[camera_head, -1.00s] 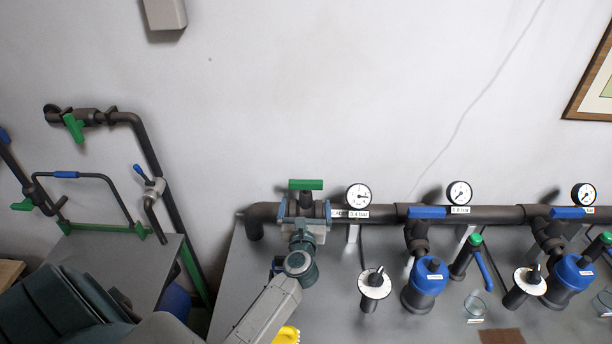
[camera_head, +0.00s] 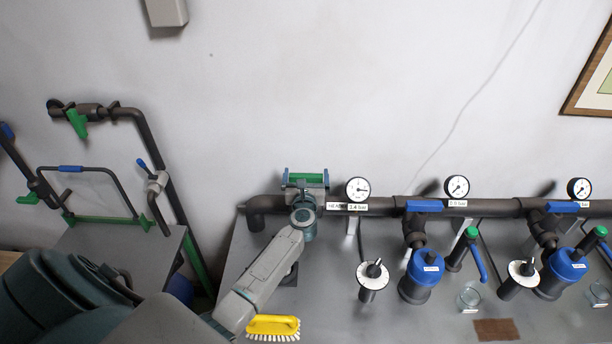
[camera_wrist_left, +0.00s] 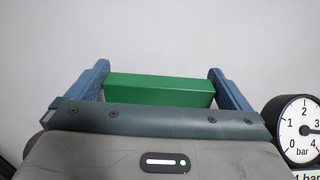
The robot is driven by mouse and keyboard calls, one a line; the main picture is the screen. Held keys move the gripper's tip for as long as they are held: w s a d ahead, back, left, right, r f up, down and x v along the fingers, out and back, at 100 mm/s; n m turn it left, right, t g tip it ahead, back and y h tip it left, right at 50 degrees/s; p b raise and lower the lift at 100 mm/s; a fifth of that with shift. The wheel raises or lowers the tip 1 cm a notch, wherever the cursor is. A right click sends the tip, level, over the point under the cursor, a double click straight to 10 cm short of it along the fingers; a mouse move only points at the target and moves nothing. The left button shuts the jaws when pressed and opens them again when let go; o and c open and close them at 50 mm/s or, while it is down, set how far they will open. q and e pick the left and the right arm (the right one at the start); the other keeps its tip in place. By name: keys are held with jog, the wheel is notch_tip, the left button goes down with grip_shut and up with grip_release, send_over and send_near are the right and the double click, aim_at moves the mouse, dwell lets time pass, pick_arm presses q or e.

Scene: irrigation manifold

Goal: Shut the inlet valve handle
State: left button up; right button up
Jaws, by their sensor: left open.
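The inlet valve handle (camera_head: 306,178) is a green bar at the left end of the main pipe, lying along the pipe's direction. My left gripper (camera_head: 305,182) is open, with one blue finger at each end of the handle. In the left wrist view the green handle (camera_wrist_left: 160,90) lies between the two spread blue fingers of the gripper (camera_wrist_left: 160,86), with a small gap visible at the left finger. Whether the right finger touches the handle I cannot tell. The valve body is mostly hidden behind my left wrist. My right gripper is not in view.
A pressure gauge (camera_head: 358,189) stands just right of the handle and also shows in the wrist view (camera_wrist_left: 297,130). Blue-handled valves (camera_head: 424,205) and blue filters (camera_head: 424,272) follow to the right. A yellow brush (camera_head: 273,327) lies on the bench below my left arm.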

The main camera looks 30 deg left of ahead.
pick_arm(q)
jog(key=c, duration=0.6)
